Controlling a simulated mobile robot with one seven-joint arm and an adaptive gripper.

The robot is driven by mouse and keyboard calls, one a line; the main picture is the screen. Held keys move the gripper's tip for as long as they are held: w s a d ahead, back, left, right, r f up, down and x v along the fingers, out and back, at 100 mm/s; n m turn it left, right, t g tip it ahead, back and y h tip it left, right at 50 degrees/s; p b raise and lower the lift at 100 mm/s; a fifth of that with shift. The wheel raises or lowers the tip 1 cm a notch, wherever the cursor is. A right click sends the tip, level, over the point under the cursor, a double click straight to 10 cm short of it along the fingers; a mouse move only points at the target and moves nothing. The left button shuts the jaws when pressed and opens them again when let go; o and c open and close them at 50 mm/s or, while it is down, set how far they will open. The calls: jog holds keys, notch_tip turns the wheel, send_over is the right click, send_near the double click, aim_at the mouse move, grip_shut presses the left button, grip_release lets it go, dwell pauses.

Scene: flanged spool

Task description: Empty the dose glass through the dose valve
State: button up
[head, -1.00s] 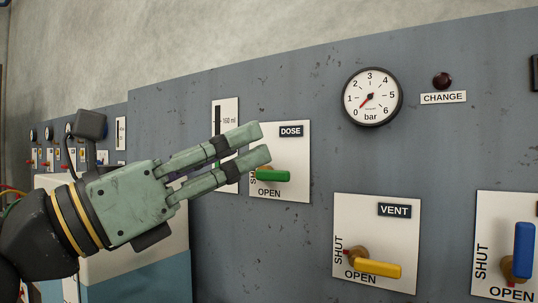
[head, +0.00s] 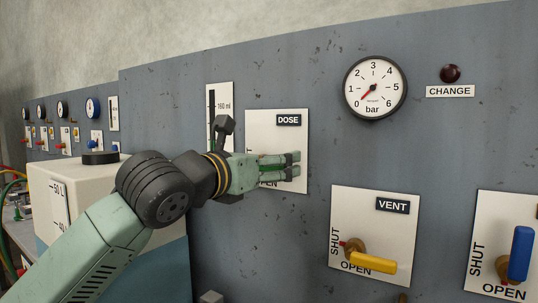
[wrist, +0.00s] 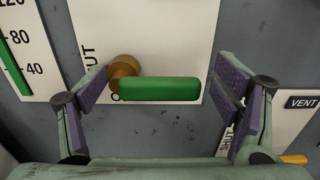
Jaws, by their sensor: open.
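The dose valve's green handle (wrist: 160,89) lies level in the wrist view, pointing right from its brass hub (wrist: 124,70). My gripper (wrist: 162,88) is open, one finger on each side of the handle, with visible gaps. In the head view my gripper (head: 293,163) is in front of the DOSE plate (head: 262,125) and covers most of the handle. The dose glass (head: 212,104) is a scaled strip left of the plate, dark at its top, its lower part hidden by my wrist. A green column (wrist: 14,67) shows in it in the wrist view; its top is unclear.
Below right is the VENT valve with a level yellow handle (head: 374,263). Further right a blue handle (head: 520,253) stands upright. A pressure gauge (head: 375,87) reads near zero beside an unlit CHANGE lamp (head: 450,73). A pale tank (head: 80,185) stands at left.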

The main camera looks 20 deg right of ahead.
jog(key=shift+w+d, duration=0.25)
jog(key=shift+d, duration=0.1)
jog(key=shift+c, duration=0.2)
jog(key=c, duration=1.7)
jog(key=shift+o, duration=0.2)
jog(key=shift+a, duration=0.1)
